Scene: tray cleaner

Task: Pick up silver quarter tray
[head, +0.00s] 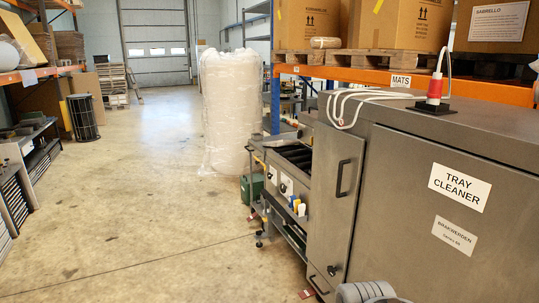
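I cannot make out a silver quarter tray for certain in the head view. Grey metal racks (28,150) with flat, dark, tray-like layers stand along the left edge, too small and cut off to tell apart. The grey tray cleaner cabinet (400,190) fills the right side, with a "TRAY CLEANER" label on its side. A rounded grey part at the bottom edge appears to be my own arm. My gripper is not in view.
A low metal unit (287,185) with a dark top adjoins the cabinet's far end. A tall, plastic-wrapped stack (228,110) stands beyond it. Orange-beamed shelving (400,79) holds cardboard boxes behind the cabinet. The concrete floor (135,220) is clear through the middle and left.

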